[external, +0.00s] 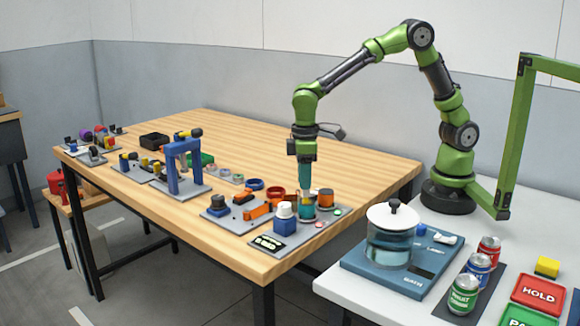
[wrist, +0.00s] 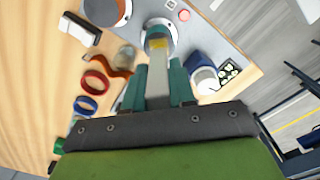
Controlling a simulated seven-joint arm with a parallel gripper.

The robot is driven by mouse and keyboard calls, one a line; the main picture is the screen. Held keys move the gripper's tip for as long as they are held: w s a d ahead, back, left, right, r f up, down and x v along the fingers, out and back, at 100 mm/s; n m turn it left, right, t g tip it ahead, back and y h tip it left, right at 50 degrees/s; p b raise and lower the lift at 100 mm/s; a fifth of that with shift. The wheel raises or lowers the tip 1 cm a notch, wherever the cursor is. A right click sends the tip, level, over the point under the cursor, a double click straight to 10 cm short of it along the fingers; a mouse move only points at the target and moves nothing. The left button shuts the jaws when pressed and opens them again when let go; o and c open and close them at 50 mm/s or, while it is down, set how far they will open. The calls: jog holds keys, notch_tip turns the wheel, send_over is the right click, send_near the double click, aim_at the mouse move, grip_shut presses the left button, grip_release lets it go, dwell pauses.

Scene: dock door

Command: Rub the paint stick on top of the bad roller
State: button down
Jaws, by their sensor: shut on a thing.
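My gripper (external: 305,180) points straight down over the grey station plate (external: 262,241) at the front right of the wooden table. In the wrist view its teal fingers (wrist: 161,84) are shut on a stick (wrist: 158,68) with a grey body and a yellow band, likely the paint stick. The stick's lower end is over or in a teal round holder (external: 303,211) on the plate; I cannot tell how deep it sits. A blue gantry (external: 172,170) stands mid-table with a dark and yellow roller-like part (external: 188,134) at its top. Which roller is bad I cannot tell.
A white side table (external: 470,262) holds a glass pot and cans.

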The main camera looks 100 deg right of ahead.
jog(key=shift+w, duration=0.5)
jog(key=s, duration=0.2)
jog(key=shift+s, duration=0.3)
jog(key=w, duration=0.2)
jog(key=shift+w, duration=0.3)
notch_tip(320, 180, up, 8)
